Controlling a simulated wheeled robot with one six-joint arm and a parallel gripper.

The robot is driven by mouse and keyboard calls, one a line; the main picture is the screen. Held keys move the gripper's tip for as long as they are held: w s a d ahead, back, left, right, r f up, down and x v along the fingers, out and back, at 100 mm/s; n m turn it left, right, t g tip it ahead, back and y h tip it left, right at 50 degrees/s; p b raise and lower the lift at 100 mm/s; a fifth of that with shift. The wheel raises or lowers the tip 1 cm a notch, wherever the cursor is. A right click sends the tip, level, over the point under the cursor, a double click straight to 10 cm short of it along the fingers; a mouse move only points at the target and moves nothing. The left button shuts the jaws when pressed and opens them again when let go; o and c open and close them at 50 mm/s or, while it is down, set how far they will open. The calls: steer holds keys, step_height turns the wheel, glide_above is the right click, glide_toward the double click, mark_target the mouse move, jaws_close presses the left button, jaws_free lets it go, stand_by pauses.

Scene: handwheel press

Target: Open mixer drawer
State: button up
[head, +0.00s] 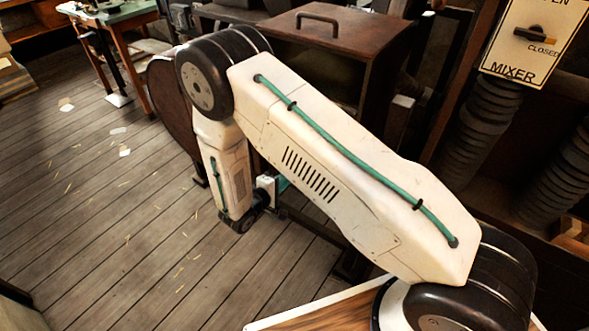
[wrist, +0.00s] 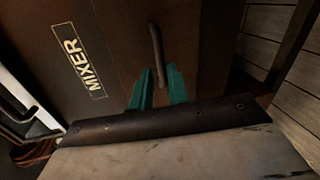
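The mixer drawer front (wrist: 105,25) is a dark brown panel with a pale MIXER label (wrist: 77,61) in the wrist view. A dark bar handle (wrist: 155,45) stands on it. My gripper (wrist: 158,82) is open, with its two teal fingers apart at the handle's lower end in the picture. That end shows in the gap between the fingers; whether they touch it I cannot tell. In the head view my arm covers most of the gripper and I cannot make out the drawer front.
A brown box (head: 345,38) with a handle on top stands behind my arm. A MIXER sign (head: 507,72) at upper right carries a dark lever near CLOSED. Ribbed dark hoses (head: 478,130) hang below it. A green-topped table (head: 118,14) stands at upper left. The plank floor (head: 95,215) at left is mostly clear.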

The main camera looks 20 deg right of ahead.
steer(key=shift+m, duration=0.5)
steer(key=x, duration=0.7)
steer(key=shift+w, duration=0.35)
